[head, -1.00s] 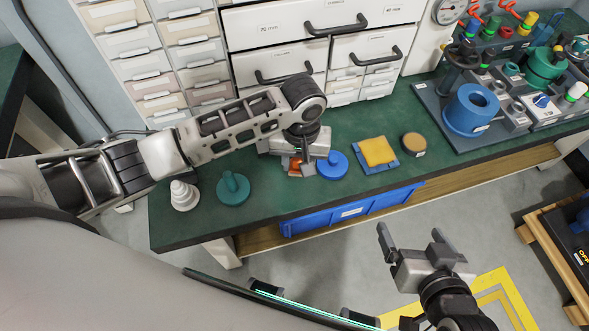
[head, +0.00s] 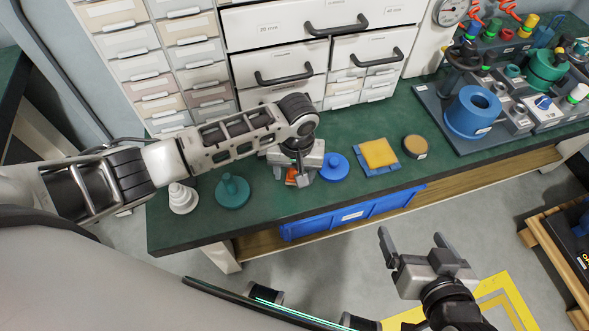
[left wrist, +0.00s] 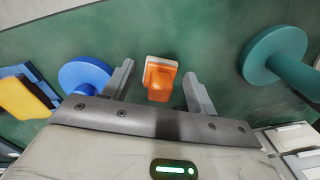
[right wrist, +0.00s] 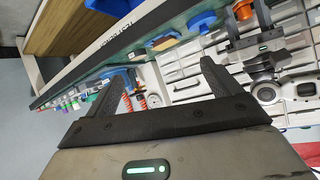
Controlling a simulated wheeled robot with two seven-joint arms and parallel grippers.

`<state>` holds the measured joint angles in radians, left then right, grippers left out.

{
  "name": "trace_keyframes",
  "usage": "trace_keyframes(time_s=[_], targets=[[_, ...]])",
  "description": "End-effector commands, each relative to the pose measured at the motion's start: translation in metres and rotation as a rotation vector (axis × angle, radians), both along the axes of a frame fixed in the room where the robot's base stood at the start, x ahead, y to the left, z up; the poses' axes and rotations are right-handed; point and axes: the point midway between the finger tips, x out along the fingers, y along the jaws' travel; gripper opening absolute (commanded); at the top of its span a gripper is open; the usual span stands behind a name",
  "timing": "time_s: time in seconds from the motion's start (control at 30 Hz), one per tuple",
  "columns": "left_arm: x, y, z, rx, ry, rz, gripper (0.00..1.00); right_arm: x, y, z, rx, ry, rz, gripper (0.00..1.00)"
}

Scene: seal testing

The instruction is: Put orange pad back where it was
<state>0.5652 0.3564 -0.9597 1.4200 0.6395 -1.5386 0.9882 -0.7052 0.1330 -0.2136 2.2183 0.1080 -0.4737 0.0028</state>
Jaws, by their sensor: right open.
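An orange pad with a raised grip (left wrist: 160,80) stands on the green bench in the left wrist view. In the head view only a bit of the orange pad (head: 291,177) shows beneath my left gripper (head: 298,177). The left wrist view shows this gripper (left wrist: 158,88) open, its fingers on either side of the orange pad with gaps on both sides. The orange pad also shows at the top of the right wrist view (right wrist: 243,10). My right gripper (head: 412,240) is open and empty, in front of the bench over the floor.
A blue knobbed disc (head: 333,167) stands close right of my left gripper, a teal one (head: 232,191) to its left, beside a white stepped piece (head: 183,198). Further right are a yellow pad on a blue base (head: 379,154) and a round tan-topped piece (head: 415,146). Drawers stand behind.

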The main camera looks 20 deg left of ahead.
Motion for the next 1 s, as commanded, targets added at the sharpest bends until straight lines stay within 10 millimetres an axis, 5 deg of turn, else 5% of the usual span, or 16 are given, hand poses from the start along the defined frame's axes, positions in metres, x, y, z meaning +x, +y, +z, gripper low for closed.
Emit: trace_keyframes(time_s=[0.27,0.8,1.0], targets=[[0.001,0.000,0.004,-0.001,-0.002,-0.001,0.57,0.000,0.000,-0.003,-0.002,0.005,0.001,0.90],[0.001,-0.003,0.105,-0.003,-0.003,-0.001,0.57,0.002,-0.002,0.011,-0.016,0.014,0.001,0.90],[0.000,-0.005,0.120,-0.008,-0.001,-0.005,0.57,0.002,-0.003,0.009,-0.025,0.019,0.002,0.90]])
